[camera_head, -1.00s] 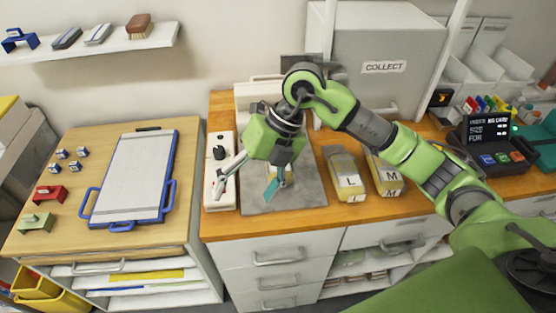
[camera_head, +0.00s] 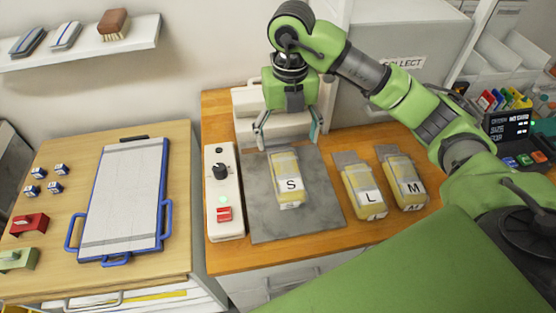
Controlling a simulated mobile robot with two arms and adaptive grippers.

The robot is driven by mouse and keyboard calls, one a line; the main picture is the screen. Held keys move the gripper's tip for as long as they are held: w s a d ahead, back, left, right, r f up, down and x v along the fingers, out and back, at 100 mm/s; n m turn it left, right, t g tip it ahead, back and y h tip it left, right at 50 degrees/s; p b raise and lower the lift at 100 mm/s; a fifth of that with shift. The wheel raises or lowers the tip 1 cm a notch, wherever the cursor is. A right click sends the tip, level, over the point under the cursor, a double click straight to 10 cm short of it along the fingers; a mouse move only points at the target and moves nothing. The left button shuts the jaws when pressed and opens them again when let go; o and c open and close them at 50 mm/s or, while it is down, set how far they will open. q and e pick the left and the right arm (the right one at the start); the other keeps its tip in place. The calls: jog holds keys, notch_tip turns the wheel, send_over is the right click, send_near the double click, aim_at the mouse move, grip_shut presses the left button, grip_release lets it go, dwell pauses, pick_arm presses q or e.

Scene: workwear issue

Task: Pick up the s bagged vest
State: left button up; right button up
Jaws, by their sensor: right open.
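The S bagged vest (camera_head: 287,178) is a yellow pack in a clear bag with a white label marked S. It lies on the grey mat (camera_head: 265,222) on the wooden counter. My right gripper (camera_head: 288,137) is open and empty, with its two fingers pointing down just behind the far end of the S bag. Whether the fingertips touch the bag cannot be told. My left gripper is not in view.
Bagged vests marked L (camera_head: 364,190) and M (camera_head: 402,180) lie to the right of the mat. A white control box (camera_head: 223,190) with a dial and red switch stands at its left. A pale machine (camera_head: 245,115) is behind it. A clipboard tray (camera_head: 125,200) lies on the left table.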

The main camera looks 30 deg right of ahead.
aim_at(287, 170)
notch_tip(287, 170, down, 8)
jog(key=shift+s+r+p, duration=0.1)
jog(key=shift+s+p, duration=0.05)
jog(key=shift+p, duration=0.55)
jog(key=shift+f, duration=0.3)
notch_tip(287, 170, down, 4)
jog(key=p, duration=0.2)
jog(key=shift+s+p, duration=0.1)
jog(key=shift+p, duration=0.25)
jog(key=shift+f, duration=0.6)
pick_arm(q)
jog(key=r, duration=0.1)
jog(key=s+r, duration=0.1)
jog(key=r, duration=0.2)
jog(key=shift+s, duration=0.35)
pick_arm(e)
jog(key=c, duration=1.4)
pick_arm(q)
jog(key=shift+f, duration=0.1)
pick_arm(e)
jog(key=shift+r, duration=0.1)
